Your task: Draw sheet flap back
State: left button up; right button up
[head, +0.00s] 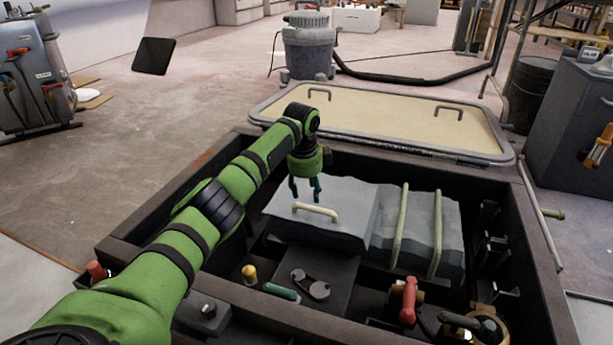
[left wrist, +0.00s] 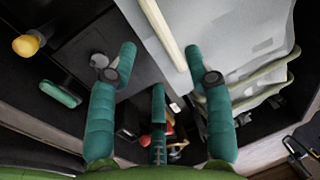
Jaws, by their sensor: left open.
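The grey sheet flap (head: 328,234) lies inside the dark open frame, with a cream bar handle (head: 316,212) near its front edge. The handle (left wrist: 162,32) and pale sheet (left wrist: 235,35) also show in the left wrist view. My left gripper (head: 305,196) points down just behind and above the handle. Its teal fingers (left wrist: 160,62) are spread and empty, and the handle runs beyond the gap between them in the left wrist view. I cannot tell whether any finger touches the sheet. My right gripper is not in view.
Cream straps (head: 401,225) cross the sheet's right part. The dark frame (head: 541,262) rises around it. A beige panel with handles (head: 385,118) lies behind. A yellow-topped knob (head: 249,272), teal-handled tool (head: 282,291) and red-handled valve (head: 408,300) occupy the front.

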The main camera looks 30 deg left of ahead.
pick_arm(q)
jog(key=r, duration=0.2)
jog(key=s+r, duration=0.1)
jog(key=r, duration=0.2)
jog(key=shift+d, duration=0.1)
dwell(0.3)
